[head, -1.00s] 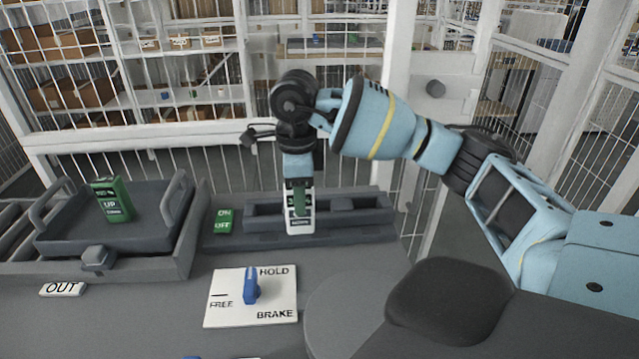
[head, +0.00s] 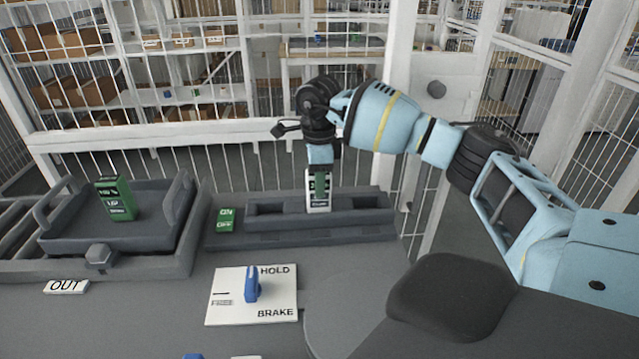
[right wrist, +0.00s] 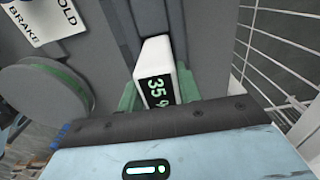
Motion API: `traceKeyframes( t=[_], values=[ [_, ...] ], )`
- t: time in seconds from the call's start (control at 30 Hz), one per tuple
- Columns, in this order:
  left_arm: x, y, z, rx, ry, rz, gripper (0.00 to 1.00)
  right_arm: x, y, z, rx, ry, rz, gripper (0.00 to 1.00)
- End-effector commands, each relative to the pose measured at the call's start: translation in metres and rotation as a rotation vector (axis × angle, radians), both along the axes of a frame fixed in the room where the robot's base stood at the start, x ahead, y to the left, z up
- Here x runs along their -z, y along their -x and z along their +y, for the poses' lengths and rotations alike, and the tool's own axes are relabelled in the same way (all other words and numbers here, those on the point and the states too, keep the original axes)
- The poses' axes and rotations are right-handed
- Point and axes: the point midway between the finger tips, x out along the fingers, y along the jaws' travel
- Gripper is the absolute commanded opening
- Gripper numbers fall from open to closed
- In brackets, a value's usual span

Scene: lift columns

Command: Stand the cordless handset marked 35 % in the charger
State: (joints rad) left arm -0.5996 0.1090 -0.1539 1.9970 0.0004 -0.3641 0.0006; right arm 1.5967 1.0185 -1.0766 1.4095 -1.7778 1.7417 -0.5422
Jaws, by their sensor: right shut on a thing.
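My right gripper (head: 318,184) is shut on the white handset (head: 318,206) and holds it roughly upright. In the right wrist view the green fingers (right wrist: 158,92) clasp the handset (right wrist: 154,52), and its dark display reads 35 in green. The charger looks to be the long dark grey base (head: 360,229) with recesses along its top. The handset's lower end shows against the middle of this base. I cannot tell whether it touches it or hangs above it. My left gripper is not in view.
A green block marked UP (head: 117,199) stands in a grey tray (head: 150,226) at the left. A green ON/OFF switch (head: 226,219) sits left of the charger. In front, a blue lever (head: 252,284) stands on a white HOLD/FREE/BRAKE plate (head: 228,311). Mesh fencing rises behind.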

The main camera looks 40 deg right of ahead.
Motion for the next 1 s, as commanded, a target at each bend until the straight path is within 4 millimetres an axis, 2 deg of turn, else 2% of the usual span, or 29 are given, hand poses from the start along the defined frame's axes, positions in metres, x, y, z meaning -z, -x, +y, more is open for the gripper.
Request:
traceKeyframes(
  t=[0.1,0.6,0.63,0.8,1.0],
  values=[
    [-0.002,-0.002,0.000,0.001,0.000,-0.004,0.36,0.011,0.000,-0.001,0.001,0.001,-0.002,0.00],
    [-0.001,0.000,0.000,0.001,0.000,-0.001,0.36,0.019,0.000,0.000,0.002,0.001,-0.002,0.00],
    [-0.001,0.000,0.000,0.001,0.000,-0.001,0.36,0.019,0.000,0.000,0.002,0.000,-0.001,0.36],
    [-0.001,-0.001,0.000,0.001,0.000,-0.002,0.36,0.019,0.000,0.000,0.002,0.001,-0.002,0.56],
    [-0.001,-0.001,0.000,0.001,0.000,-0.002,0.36,0.019,0.000,0.000,0.001,0.000,-0.001,0.56]
  ],
)
